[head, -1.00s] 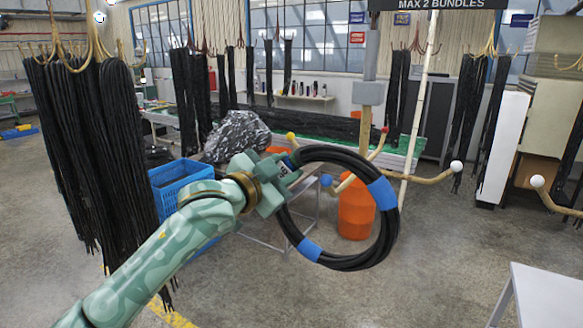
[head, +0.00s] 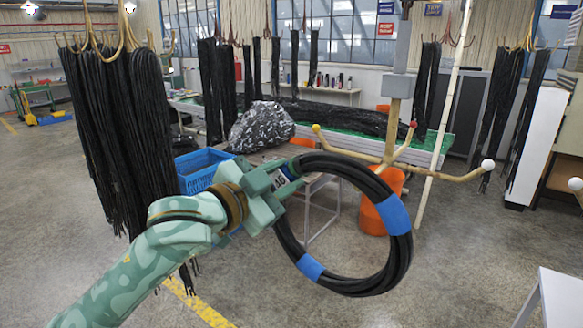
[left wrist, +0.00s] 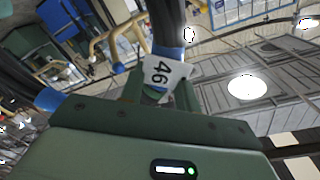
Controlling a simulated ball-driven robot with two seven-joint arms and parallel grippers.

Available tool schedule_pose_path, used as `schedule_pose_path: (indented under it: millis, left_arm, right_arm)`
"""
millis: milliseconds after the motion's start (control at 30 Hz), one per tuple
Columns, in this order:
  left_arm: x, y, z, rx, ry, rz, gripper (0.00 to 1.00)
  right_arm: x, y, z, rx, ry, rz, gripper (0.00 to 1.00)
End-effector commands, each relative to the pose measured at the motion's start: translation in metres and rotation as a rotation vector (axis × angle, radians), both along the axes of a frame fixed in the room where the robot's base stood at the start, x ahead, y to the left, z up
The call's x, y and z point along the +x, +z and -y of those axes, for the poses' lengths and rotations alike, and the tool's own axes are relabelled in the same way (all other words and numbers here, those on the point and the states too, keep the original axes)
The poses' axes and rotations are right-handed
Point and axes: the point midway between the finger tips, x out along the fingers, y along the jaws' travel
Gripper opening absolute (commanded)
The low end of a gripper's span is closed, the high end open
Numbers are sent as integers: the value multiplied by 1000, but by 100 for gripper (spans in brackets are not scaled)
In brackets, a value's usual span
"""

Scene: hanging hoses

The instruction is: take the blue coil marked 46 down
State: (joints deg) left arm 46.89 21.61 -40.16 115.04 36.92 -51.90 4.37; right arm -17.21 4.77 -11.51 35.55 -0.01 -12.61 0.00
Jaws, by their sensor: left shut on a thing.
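The coil marked 46 (head: 400,255) is a ring of black hose with blue bands. My left gripper (head: 284,178) is shut on its upper left side, beside the white tag (head: 280,181), and holds it up in front of the hose rack (head: 395,130). In the left wrist view, the tag (left wrist: 163,73) reads 46, next to a blue band and black hose (left wrist: 168,25). No peg visibly passes through the ring. The rack's yellow (head: 316,128) and red (head: 413,124) peg tips show behind it. My right gripper is out of view.
Long black hoses (head: 115,130) hang at left. A blue crate (head: 200,170) and an orange bin (head: 382,212) stand behind the coil. A white-tipped peg (head: 488,164) juts right. A white table (head: 562,298) is at lower right. Floor between is clear.

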Motion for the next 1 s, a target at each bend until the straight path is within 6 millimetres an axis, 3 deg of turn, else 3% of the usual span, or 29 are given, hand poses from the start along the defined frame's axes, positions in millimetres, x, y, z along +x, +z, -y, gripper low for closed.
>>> schedule_pose_path:
  millis: [1000]
  left_arm:
    - [-68,2,-51,-4,0,1,0]
  right_arm:
    - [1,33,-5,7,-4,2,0]
